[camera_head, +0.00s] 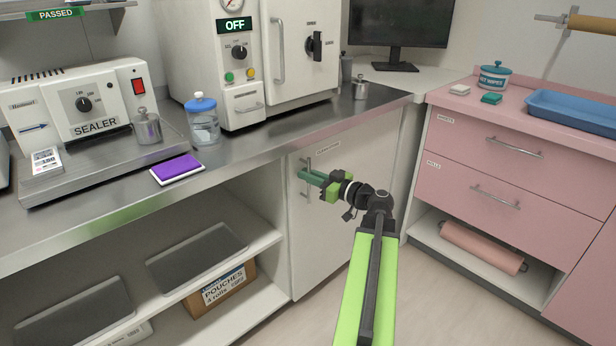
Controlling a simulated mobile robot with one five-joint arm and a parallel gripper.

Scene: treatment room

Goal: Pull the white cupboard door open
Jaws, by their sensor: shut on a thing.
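The white cupboard door (345,222) is under the steel counter, right of the open shelves. It looks shut, flush with the cupboard front. Its upright metal handle (308,164) is near the door's upper left edge. My gripper (306,177) reaches in from the right, with its green fingers at the handle. It is shut on the handle, and the fingers hide the handle's middle part.
Above the door is the steel counter (255,138) with a sealer (85,105), a blue-lidded jar (203,120) and an autoclave (300,50). Pink drawers (490,150) stand at right, close to my arm. Pale floor in front of the door is clear.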

